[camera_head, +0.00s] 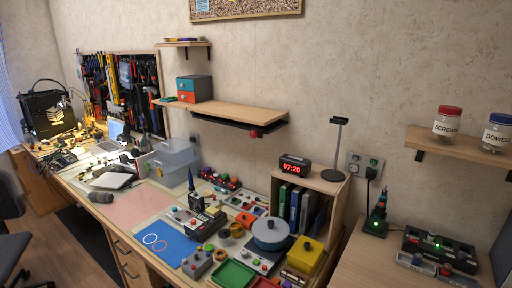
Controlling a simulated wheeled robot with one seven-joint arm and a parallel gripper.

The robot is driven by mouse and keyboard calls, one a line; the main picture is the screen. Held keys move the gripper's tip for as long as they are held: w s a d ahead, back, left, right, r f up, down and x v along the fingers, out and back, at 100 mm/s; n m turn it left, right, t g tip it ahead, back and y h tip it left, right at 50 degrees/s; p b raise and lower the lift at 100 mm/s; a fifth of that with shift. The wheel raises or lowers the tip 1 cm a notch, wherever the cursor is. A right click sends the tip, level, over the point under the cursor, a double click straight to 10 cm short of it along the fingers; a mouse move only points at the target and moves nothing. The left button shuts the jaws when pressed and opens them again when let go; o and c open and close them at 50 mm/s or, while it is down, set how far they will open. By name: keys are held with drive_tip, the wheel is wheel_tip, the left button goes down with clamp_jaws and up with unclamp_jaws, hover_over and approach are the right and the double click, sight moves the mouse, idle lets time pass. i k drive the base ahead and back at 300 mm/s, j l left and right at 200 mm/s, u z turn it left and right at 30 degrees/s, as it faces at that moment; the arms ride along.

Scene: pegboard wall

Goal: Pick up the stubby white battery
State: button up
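I cannot clearly make out a stubby white battery. On the low wooden top at the right sits a black charger-like unit (437,244) with a green light. Small pale grey pieces (414,261) lie along its front edge, too small to tell whether one is the battery. A dark green and black upright device (376,216) with a green light stands to the left of it, below a wall outlet. My gripper is not in view.
A shelf with two jars (447,122) overhangs the right top. The low top's front left is bare.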

sight(431, 237)
drive_tip(key=l+z, duration=0.1)
drive_tip(key=z, duration=0.75)
drive_tip(key=l+z, duration=0.15)
drive_tip(key=z, duration=0.25)
drive_tip(key=i+j, duration=0.05)
